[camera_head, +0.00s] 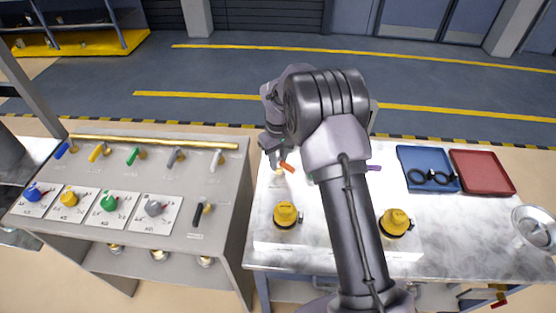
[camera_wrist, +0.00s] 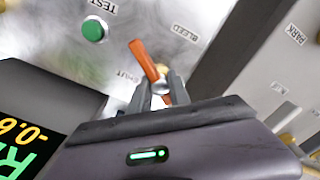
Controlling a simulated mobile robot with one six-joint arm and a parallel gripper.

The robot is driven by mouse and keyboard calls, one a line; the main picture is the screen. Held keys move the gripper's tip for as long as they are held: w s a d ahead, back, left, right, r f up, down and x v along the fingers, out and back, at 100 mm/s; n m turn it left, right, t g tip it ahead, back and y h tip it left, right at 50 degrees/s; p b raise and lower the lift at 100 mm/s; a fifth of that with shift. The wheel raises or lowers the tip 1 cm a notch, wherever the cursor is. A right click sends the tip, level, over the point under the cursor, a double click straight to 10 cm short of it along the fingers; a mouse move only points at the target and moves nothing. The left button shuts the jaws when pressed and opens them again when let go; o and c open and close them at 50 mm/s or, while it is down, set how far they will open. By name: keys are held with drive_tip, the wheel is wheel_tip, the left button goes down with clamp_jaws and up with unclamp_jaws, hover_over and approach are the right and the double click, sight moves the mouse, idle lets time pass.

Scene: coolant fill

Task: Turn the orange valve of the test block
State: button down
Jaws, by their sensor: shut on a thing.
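The orange valve (camera_wrist: 150,60) shows its lever handle in the wrist view, slanting from upper left to lower right across a small metal hub. My gripper (camera_wrist: 160,92) is shut on this handle, with one dark finger on each side. In the head view a short orange end of the valve (camera_head: 287,166) shows beside my gripper (camera_head: 276,160); my arm hides part of the area. The pale test block surface (camera_wrist: 205,18) carries a green button (camera_wrist: 93,30) by a TEST label, a BLEED label (camera_wrist: 185,33) and a partly hidden SHUT label (camera_wrist: 127,75).
Yellow caps (camera_head: 286,214) (camera_head: 396,222) stand on either side of my arm. A grey panel (camera_head: 225,240) with coloured levers and knobs stands left. A blue tray (camera_head: 415,155), a red tray (camera_head: 480,165) and a metal bowl (camera_head: 533,222) are right. A dark display (camera_wrist: 30,110) reads -0.6.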

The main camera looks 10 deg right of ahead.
sight(278, 158)
drive_tip(key=m, duration=0.5)
drive_tip(key=shift+m+b, duration=0.4)
drive_tip(key=shift+m, duration=2.1)
drive_tip(key=c, duration=1.2)
unclamp_jaws()
wheel_tip(278, 158, up, 18)
drive_tip(key=p, duration=0.5)
drive_tip(key=shift+f, duration=0.25)
